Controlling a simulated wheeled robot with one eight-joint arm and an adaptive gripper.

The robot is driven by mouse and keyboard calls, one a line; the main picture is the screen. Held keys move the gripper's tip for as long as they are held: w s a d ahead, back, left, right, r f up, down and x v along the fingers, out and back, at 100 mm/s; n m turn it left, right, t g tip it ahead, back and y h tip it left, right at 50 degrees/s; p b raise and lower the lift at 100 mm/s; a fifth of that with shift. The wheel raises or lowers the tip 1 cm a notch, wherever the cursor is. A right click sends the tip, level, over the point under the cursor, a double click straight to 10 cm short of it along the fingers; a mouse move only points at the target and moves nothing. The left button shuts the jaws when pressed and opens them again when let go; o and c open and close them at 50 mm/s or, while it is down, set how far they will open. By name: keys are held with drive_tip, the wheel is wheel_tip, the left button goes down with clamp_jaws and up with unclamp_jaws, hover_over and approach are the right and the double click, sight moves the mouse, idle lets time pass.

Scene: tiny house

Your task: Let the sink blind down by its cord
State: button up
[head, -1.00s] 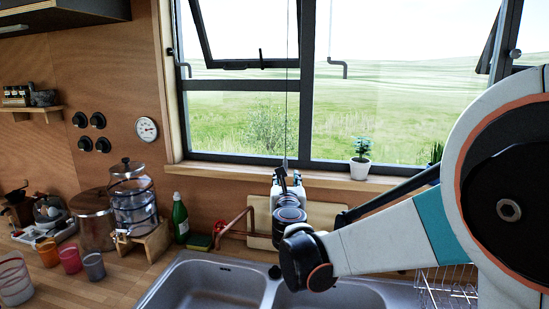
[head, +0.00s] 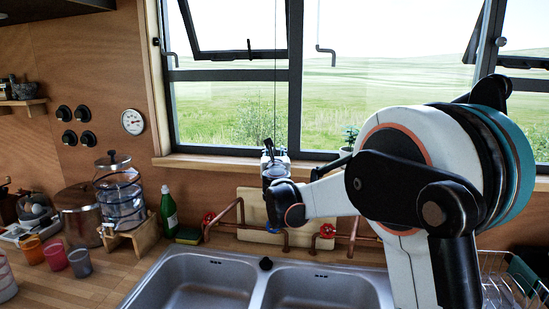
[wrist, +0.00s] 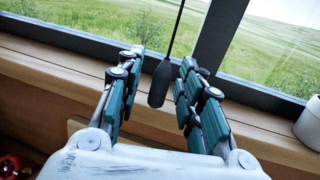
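The blind's pull cord (head: 275,85) hangs as a thin dark line in front of the window. It ends in a dark, slender pull (wrist: 160,85), seen in the wrist view. My gripper (head: 268,146) is at the cord's lower end, near the sill. In the wrist view my gripper (wrist: 162,60) is open, with teal-padded fingers on both sides of the pull. Gaps show between the pull and each finger; whether it lies at the same depth as the pads is hard to tell. The blind itself is not in view.
The wooden sill (head: 205,163) runs behind my gripper, with a potted plant (head: 350,137) partly behind my arm. Below are the double sink (head: 205,280) and copper pipes with red valves (head: 327,231). A green bottle (head: 169,210) and water dispenser (head: 120,200) stand left.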

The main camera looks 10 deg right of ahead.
drive_tip(key=shift+w, duration=0.2)
drive_tip(key=shift+c, duration=0.3)
clamp_jaws()
drive_tip(key=shift+r, duration=0.1)
wheel_tip(320, 180, up, 39)
drive_tip(key=p, duration=2.2)
drive_tip(key=shift+c, duration=0.7)
unclamp_jaws()
drive_tip(key=shift+o, duration=1)
drive_tip(key=shift+s, duration=0.15)
